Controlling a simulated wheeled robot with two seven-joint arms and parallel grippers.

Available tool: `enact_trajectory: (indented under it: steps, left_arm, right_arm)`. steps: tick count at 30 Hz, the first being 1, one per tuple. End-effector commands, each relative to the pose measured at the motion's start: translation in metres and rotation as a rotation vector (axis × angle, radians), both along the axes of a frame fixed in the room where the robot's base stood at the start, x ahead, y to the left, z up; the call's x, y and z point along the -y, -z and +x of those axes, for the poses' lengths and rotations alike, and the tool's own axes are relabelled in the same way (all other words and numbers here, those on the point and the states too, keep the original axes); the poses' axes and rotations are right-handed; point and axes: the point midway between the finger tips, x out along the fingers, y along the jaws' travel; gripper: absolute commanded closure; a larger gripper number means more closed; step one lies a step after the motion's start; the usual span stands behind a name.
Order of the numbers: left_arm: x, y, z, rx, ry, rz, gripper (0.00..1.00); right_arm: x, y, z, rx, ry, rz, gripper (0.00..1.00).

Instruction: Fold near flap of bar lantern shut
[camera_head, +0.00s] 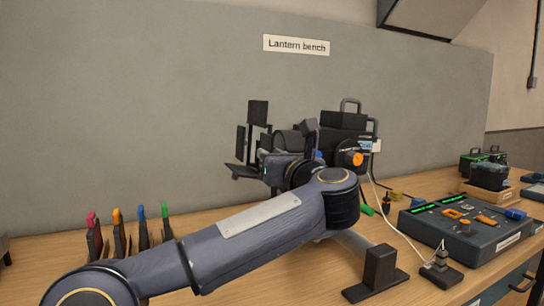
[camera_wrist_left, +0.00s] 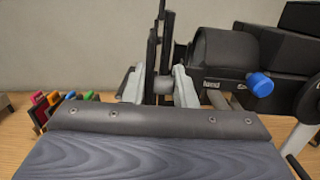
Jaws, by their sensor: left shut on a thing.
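The bar lantern (camera_head: 345,122) is a black box-like lamp on the bench, facing left, with flat black flaps around its front. One flap (camera_head: 258,112) stands up at the top; others show at the left and below. My left gripper (camera_head: 270,168) is at the front of the lantern, its tips mostly hidden by my own arm. In the left wrist view its pale fingers (camera_wrist_left: 160,88) close on a thin dark piece between them, apparently the near flap. Dark upright flaps (camera_wrist_left: 152,50) rise just beyond the fingers. The lantern barrel (camera_wrist_left: 225,52) is to their right. My right gripper is not in view.
Several coloured-handled items (camera_head: 118,232) stand at the left. A fader console (camera_head: 465,230) is at the right, with a white cable running near it. A black block on a base (camera_head: 380,270) stands in front. A grey wall panel (camera_head: 150,100) closes off the back.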

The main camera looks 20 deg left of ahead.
Motion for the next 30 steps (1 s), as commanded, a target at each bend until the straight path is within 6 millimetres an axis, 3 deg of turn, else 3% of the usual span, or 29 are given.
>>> enact_trajectory:
  steps: [4,5,9,19,30]
  left_arm:
    - [0.002,-0.002,0.002,0.003,0.011,0.004,0.98]
    - [0.002,-0.002,0.002,0.003,0.011,0.004,0.74]
    - [0.001,-0.001,0.001,0.002,0.008,0.002,0.59]
    - [0.005,0.0,-0.002,0.001,0.007,0.002,0.59]
    - [0.05,0.005,-0.039,0.003,0.01,0.002,0.59]
  right_arm:
    - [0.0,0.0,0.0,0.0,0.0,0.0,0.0]
    - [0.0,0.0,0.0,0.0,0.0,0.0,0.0]
    - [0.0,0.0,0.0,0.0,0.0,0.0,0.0]
    - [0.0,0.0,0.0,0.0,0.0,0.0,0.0]
    - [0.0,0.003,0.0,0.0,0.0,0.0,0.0]
